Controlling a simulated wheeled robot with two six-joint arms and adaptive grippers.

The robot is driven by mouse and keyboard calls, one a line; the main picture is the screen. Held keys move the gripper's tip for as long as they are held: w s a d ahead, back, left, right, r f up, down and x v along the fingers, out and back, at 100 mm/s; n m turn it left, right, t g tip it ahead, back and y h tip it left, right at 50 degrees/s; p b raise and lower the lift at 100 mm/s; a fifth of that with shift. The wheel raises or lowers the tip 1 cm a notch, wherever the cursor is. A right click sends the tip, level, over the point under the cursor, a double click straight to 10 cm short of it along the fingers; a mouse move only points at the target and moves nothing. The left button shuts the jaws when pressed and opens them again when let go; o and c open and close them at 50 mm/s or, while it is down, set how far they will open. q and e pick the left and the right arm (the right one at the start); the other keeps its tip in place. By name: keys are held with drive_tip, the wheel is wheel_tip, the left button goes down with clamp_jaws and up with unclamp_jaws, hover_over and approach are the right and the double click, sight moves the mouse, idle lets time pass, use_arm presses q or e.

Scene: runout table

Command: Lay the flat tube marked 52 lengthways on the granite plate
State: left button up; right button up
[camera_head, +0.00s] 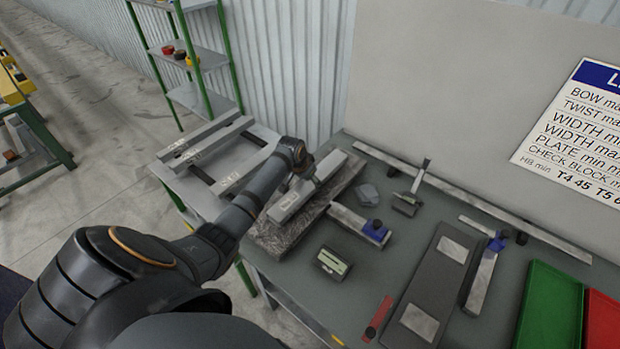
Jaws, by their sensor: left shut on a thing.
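My left arm reaches in from the lower left, and its gripper (303,178) is shut on a light grey flat tube (290,205). The tube lies over the dark mottled granite plate (275,240), roughly along the plate's length. I cannot tell whether it touches the plate or hangs just above it. My wrist and fingers hide the tube's middle. The number on it is too small to read. My right gripper is not in view.
Several tubes lie on the side table (185,190) behind my arm. A square (345,222), a small gauge box (331,264), a dark board (433,285), a long straightedge (470,195), a green tray (550,305) and a red tray (602,320) stand to the right.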

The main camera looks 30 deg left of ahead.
use_arm(q)
drive_tip(key=shift+f, duration=0.5)
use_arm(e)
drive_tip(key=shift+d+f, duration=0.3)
use_arm(q)
drive_tip(key=shift+f, duration=0.35)
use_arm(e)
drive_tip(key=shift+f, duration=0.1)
use_arm(q)
drive_tip(key=o, duration=1.7)
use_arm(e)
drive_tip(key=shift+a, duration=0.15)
use_arm(q)
drive_tip(key=shift+s, duration=0.1)
